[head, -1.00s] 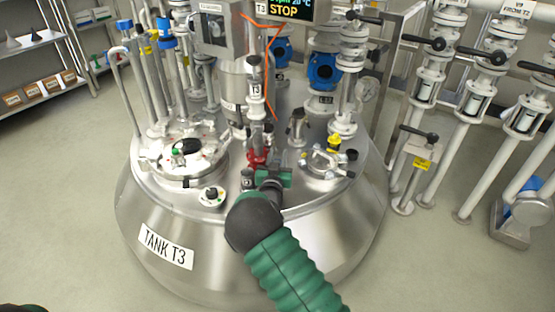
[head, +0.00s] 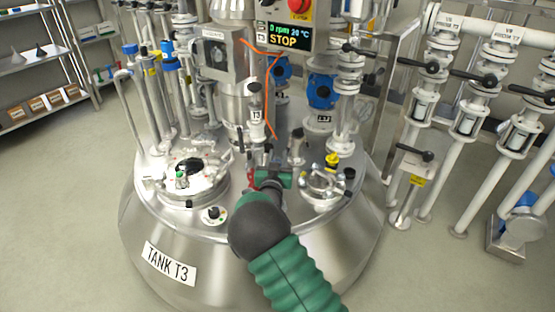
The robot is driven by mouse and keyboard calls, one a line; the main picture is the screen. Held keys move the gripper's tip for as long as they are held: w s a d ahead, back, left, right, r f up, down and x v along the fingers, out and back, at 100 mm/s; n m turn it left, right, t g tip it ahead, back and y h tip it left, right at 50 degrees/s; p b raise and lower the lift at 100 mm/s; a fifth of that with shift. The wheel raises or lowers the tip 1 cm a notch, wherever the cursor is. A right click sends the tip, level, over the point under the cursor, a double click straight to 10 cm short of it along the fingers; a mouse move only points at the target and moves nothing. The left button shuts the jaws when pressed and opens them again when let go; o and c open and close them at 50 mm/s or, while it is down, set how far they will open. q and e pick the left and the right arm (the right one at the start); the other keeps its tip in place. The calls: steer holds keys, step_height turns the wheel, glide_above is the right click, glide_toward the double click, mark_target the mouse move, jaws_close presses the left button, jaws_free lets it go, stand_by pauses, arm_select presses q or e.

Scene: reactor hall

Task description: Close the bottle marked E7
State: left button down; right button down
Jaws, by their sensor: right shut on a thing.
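I cannot make out a bottle marked E7 in the head view. My right gripper (head: 268,178) is shut, low over the top of the steel tank (head: 330,235) labelled TANK T3. What its jaws hold is hidden by the gripper and wrist. A small red fitting (head: 251,179) shows at the gripper's left side; I cannot tell whether it is in the jaws. Just behind stands a slim upright fitting with a white T3 tag (head: 256,115). My left gripper is not in view.
A round hatch (head: 192,178) lies left of my gripper and a clamped port (head: 326,184) right of it. A display reading STOP (head: 283,37) and an orange cable (head: 268,95) are behind. Lever valves on pipes (head: 430,67) stand at right, shelves (head: 42,105) at left.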

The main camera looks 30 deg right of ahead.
steer(key=shift+r, duration=0.15)
steer(key=c, duration=1.6)
jaws_free()
jaws_close()
